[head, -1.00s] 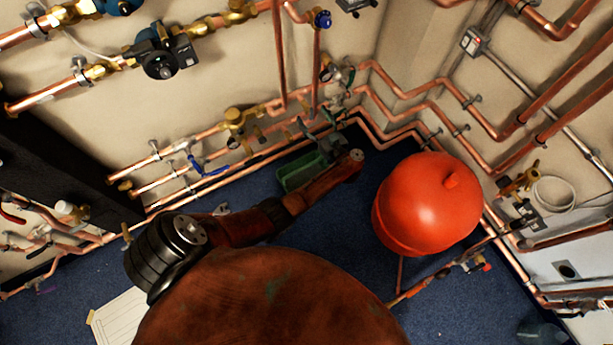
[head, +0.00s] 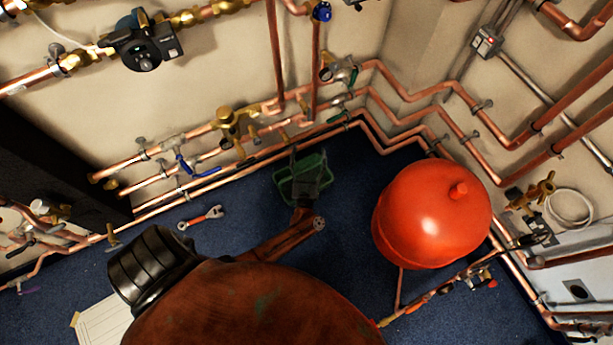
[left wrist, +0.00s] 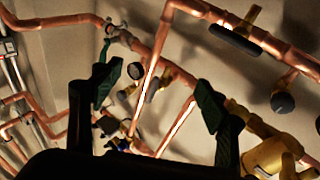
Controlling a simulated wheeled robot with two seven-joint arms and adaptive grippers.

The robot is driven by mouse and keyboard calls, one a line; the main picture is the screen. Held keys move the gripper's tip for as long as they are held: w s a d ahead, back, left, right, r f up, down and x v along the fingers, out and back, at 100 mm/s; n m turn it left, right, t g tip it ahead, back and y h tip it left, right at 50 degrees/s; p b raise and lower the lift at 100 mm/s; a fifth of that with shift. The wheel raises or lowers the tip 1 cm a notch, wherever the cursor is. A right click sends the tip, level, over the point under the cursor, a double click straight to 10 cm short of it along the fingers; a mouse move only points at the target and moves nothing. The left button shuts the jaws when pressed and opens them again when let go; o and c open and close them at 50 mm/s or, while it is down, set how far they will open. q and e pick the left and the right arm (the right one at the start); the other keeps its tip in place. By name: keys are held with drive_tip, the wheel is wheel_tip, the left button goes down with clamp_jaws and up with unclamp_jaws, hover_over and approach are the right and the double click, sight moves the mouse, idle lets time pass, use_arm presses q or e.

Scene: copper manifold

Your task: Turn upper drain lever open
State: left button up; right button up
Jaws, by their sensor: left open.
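The upper drain valve (head: 336,70) sits on the upper copper pipe near the wall corner in the head view, with a small green lever (head: 354,76) at its right side. A second small green lever (head: 341,103) is on the pipe below it. My left gripper (head: 308,160) is open and empty, low over a green tray and apart from both levers. In the left wrist view my left gripper's dark green fingers (left wrist: 158,80) are spread, with pipes and valves beyond them. A valve fitting (left wrist: 118,33) shows past the left finger; its lever's position is unclear. My right gripper is not in view.
A green tray (head: 287,188) lies on the blue floor under my left gripper. A red tank (head: 430,215) stands to its right. A wrench (head: 203,217) lies on the floor at left. A blue lever (head: 206,172) and brass valve (head: 228,118) are on the wall pipes.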

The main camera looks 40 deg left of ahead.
use_arm(q)
drive_tip(key=s+d+f+m+h+b, duration=0.3)
drive_tip(key=s+d+f+h, duration=0.1)
drive_tip(key=s+f+h, duration=0.2)
drive_tip(key=s+d+f+m+h+b, duration=0.4)
drive_tip(key=s+d+f+h, duration=0.1)
drive_tip(key=s+f, duration=0.3)
drive_tip(key=shift+f+h, duration=0.4)
drive_tip(key=shift+h, duration=0.1)
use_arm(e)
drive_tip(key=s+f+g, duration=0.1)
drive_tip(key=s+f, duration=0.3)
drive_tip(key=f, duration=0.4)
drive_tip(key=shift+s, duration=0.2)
use_arm(q)
drive_tip(key=shift+s+a, duration=0.1)
drive_tip(key=shift+s, duration=0.1)
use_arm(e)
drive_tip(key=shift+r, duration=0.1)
